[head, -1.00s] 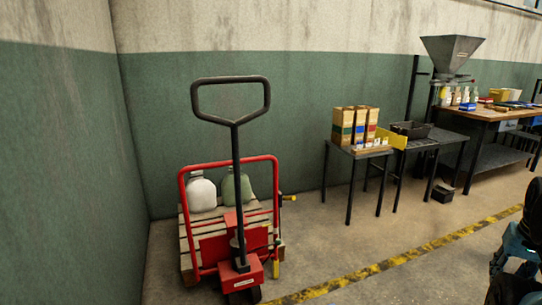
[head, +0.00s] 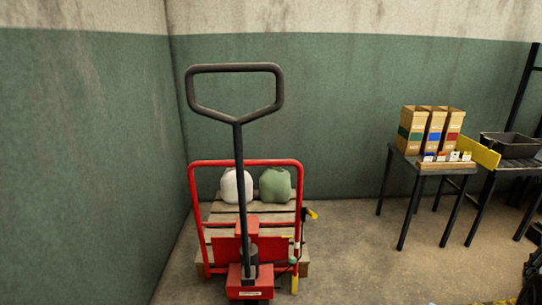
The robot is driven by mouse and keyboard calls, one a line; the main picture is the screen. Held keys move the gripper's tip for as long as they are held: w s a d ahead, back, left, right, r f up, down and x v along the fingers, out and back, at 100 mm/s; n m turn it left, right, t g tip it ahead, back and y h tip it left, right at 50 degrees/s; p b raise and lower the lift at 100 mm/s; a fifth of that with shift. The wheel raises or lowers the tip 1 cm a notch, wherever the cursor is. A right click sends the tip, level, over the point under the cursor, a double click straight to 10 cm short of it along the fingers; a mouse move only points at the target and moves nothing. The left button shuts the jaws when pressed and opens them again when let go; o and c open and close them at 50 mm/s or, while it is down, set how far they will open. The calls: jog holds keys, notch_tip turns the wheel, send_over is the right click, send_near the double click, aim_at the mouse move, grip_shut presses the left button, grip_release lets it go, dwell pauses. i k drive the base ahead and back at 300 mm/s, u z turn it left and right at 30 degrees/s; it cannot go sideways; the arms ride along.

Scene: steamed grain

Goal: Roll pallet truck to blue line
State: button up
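The red pallet truck (head: 247,246) stands near the corner in the head view, with its black loop handle (head: 236,68) upright and facing me. A wooden pallet (head: 214,226) sits at the truck behind its red frame. A white sack (head: 236,186) and a green sack (head: 275,184) rest on the pallet. No blue line shows on the visible floor. My gripper does not show clearly; only a dark part of my arm is at the lower right edge.
Green and cream walls (head: 90,150) close in on the left and behind the truck. A small table (head: 398,171) with several boxes (head: 436,130) stands at the right, beside a dark bin (head: 510,145). Bare floor (head: 360,255) lies right of the truck; a yellow floor marking (head: 497,302) shows low right.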

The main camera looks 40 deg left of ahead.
aim_at(263, 282)
jog(key=u, duration=0.55)
jog(key=i, duration=0.85)
jog(key=u, duration=0.8)
jog(key=i, duration=0.3)
jog(key=u, duration=0.2)
